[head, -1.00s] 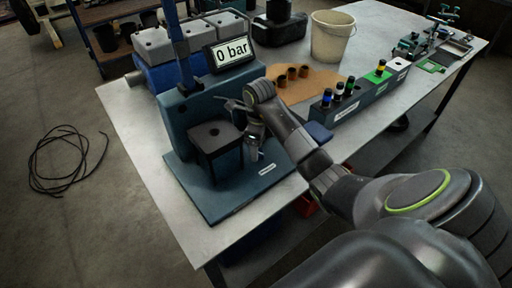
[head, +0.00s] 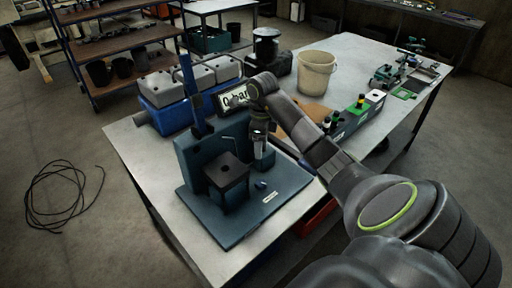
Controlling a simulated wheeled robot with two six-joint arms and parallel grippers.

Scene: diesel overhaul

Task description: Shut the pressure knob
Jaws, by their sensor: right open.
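The blue test stand (head: 187,150) stands on the near left part of the metal table, with a dark block (head: 227,171) at its front. A small blue knob-like part (head: 260,184) sits on the stand's base plate, right of the block; I cannot tell its setting. My right gripper (head: 261,166) points down beside the block, just above and behind that part in the picture, apparently empty and open. The pressure display (head: 229,100) is partly covered by my right arm; a "0" and part of "bar" show. My left gripper is out of view.
Blue bin with grey containers (head: 165,94) stands behind the stand. A white bucket (head: 316,73), a brown mat (head: 306,110) and a rack of coloured parts (head: 357,117) lie farther right. A black cable (head: 62,196) lies on the floor at left.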

